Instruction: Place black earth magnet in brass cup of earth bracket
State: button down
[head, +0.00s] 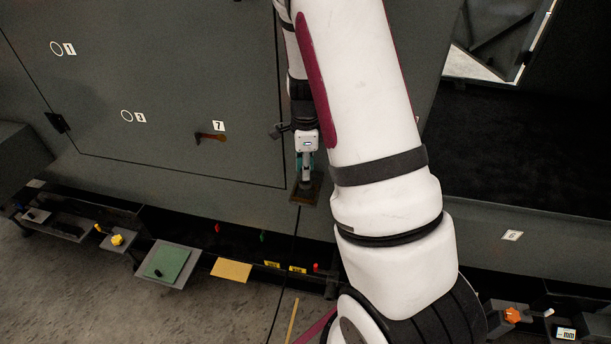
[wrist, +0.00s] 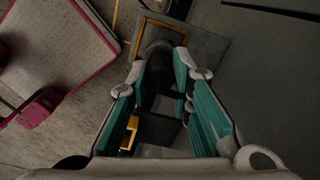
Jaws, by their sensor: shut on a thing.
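My gripper (head: 306,166) points down beside the dark cabinet wall, just above a small brass-edged plate (head: 312,190), which I take for the earth bracket. In the wrist view my gripper (wrist: 163,72) has its teal-padded fingers closed on a black cylindrical piece, the black earth magnet (wrist: 160,88). A grey round end shows past the fingertips. The bracket (wrist: 208,48) lies beyond it, with a brass inner edge at its left. The magnet's far end overlaps the bracket in this view. The cup itself is hidden, and I cannot tell whether the magnet touches it.
The cabinet door (head: 150,80) stands behind my gripper, with an orange-brown handle (head: 210,137). Low shelves at the left hold a green pad (head: 167,263) and a yellow knob (head: 117,240). A yellow plate (head: 232,270) lies nearby. An orange knob (head: 512,315) is at lower right.

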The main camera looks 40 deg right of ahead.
jog(key=shift+f, duration=1.55)
jog(key=shift+f, duration=0.15)
jog(key=c, duration=1.4)
grip_release()
jog(key=shift+c, duration=0.2)
